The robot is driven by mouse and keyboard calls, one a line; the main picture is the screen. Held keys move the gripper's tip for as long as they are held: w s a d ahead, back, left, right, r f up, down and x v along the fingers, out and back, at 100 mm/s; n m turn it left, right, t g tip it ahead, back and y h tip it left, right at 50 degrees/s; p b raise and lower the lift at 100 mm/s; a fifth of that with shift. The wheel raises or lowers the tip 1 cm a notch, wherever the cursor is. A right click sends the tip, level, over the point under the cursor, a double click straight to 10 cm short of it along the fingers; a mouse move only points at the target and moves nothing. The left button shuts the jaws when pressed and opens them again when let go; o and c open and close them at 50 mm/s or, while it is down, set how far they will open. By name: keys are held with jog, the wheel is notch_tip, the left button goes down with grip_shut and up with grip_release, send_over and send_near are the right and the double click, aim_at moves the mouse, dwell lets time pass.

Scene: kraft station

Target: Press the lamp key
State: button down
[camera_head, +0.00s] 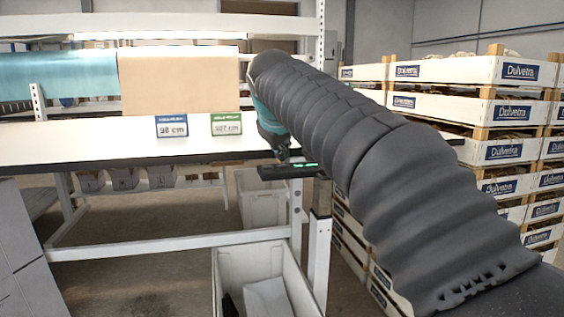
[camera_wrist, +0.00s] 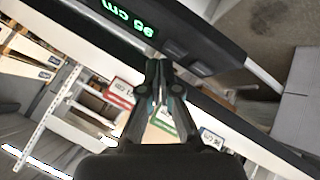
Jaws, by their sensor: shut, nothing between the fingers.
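A black control panel (camera_head: 288,172) with a lit green display is fixed at the front right edge of the white bench. In the wrist view the panel (camera_wrist: 218,45) shows a green reading, "96 cm", upside down, and two dark keys, one (camera_wrist: 175,47) nearer the display and one (camera_wrist: 201,69) farther from it. Their markings are too small to read, so I cannot tell which is the lamp key. My gripper (camera_wrist: 159,68) is shut and empty, its tips close to the panel beside the keys. In the head view my gripper (camera_head: 281,150) is just above the panel; contact cannot be told.
The white bench (camera_head: 70,145) carries a brown paper roll (camera_head: 180,80), a teal roll (camera_head: 58,75) and small size signs (camera_head: 172,126). A white bin (camera_head: 262,285) stands below at the front. Stacked crates (camera_head: 505,112) stand on the right.

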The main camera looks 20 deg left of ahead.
aim_at(282, 166)
jog(key=shift+r+p, duration=0.3)
jog(key=shift+r, duration=0.15)
notch_tip(282, 166, up, 4)
jog(key=p, duration=0.3)
jog(key=shift+p, duration=0.4)
jog(key=shift+r, duration=0.95)
jog(key=shift+d, duration=0.1)
